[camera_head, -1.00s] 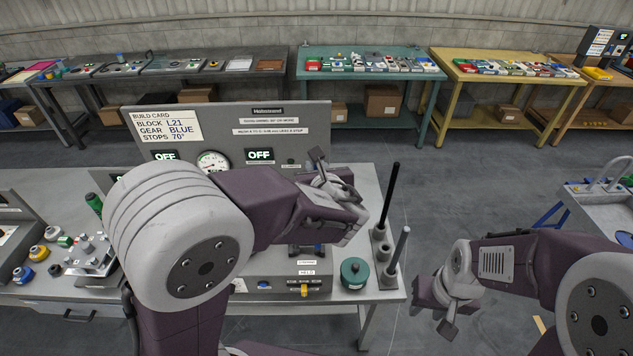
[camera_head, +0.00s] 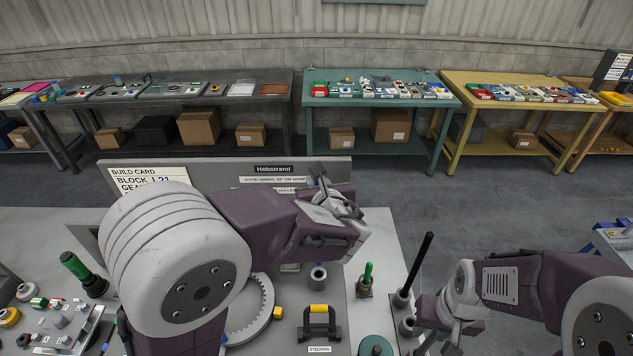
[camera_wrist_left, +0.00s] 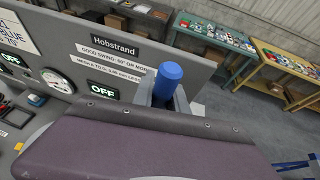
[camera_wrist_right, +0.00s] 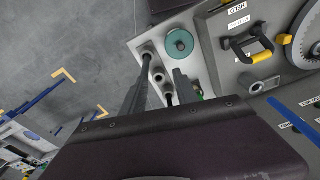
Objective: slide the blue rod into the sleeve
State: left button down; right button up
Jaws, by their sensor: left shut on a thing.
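My left gripper (camera_head: 335,200) is raised above the bench fixture. In the left wrist view its fingers are shut on the blue rod (camera_wrist_left: 168,82), whose rounded top end stands up between them. The rod's lower end is hidden, and I cannot make out the rod in the head view. A short grey hollow cylinder (camera_head: 318,278), perhaps the sleeve, stands on the fixture below the left gripper; it also shows in the right wrist view (camera_wrist_right: 257,88). My right gripper (camera_head: 428,328) is beside the rod holder at the bench's right edge, its fingers (camera_wrist_right: 162,92) apart, seemingly empty.
A black rod (camera_head: 420,262) stands upright in the holder near my right gripper. A green rod (camera_head: 368,273) stands in a small block. A yellow-and-black handle (camera_head: 319,320), a grey gear ring (camera_head: 262,308) and a teal round part (camera_head: 376,346) are nearby. An upright panel (camera_head: 230,175) lies behind.

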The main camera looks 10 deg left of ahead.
notch_tip(320, 180, down, 3)
jog(key=b, duration=0.3)
jog(key=shift+s, duration=0.1)
jog(key=shift+f, duration=0.2)
dwell(0.3)
jog(key=shift+f+b, duration=1)
jog(key=shift+b, duration=0.15)
dwell(0.4)
jog(key=shift+f+b, duration=2.95)
jog(key=shift+f, duration=0.1)
